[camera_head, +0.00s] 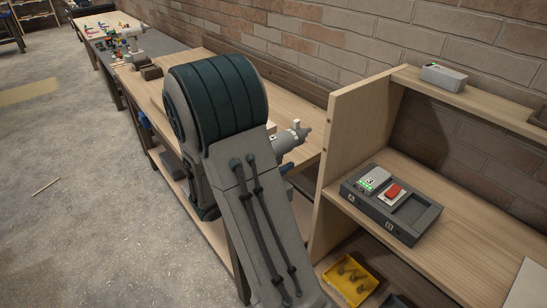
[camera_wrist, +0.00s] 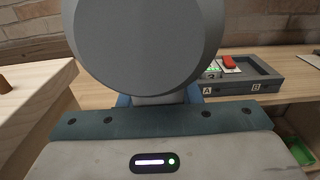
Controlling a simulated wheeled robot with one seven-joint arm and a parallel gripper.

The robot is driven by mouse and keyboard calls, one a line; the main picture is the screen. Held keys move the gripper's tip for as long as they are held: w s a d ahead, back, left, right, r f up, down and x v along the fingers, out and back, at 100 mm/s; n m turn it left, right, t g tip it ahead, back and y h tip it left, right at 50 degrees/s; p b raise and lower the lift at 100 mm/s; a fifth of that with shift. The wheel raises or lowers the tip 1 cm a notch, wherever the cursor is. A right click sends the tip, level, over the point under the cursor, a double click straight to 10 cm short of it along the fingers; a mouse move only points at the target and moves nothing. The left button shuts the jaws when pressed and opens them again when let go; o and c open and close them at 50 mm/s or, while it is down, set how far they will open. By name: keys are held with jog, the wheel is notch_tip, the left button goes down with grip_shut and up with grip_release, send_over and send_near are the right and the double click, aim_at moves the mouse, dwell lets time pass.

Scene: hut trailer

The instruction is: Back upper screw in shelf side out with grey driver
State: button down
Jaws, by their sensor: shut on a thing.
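The grey driver shows as a large round grey end (camera_wrist: 145,40) close in front of the wrist camera. My gripper (camera_wrist: 160,99) is shut on it, with a blue finger on each side. In the head view, part of a grey tool (camera_head: 291,139), which looks like the driver, sticks out beyond my arm towards the wooden shelf side (camera_head: 350,135). My arm hides most of the gripper there. I cannot see the back upper screw in either view, nor whether the driver's tip touches anything.
A dark tray (camera_head: 405,232) marked A and B, with a charger-like grey unit and a red item, lies on the shelf board. A grey box (camera_head: 444,77) stands on the upper shelf. A yellow bin (camera_head: 350,281) sits below. The brick wall is close behind.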

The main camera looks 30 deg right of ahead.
jog(key=shift+d+r, duration=0.1)
dwell(0.3)
jog(key=shift+w+d, duration=0.15)
jog(key=shift+d, duration=3.3)
jog(key=shift+a+r, duration=0.15)
jog(key=shift+a, duration=0.6)
dwell(0.6)
jog(key=shift+d, duration=0.15)
dwell(0.3)
dwell(0.9)
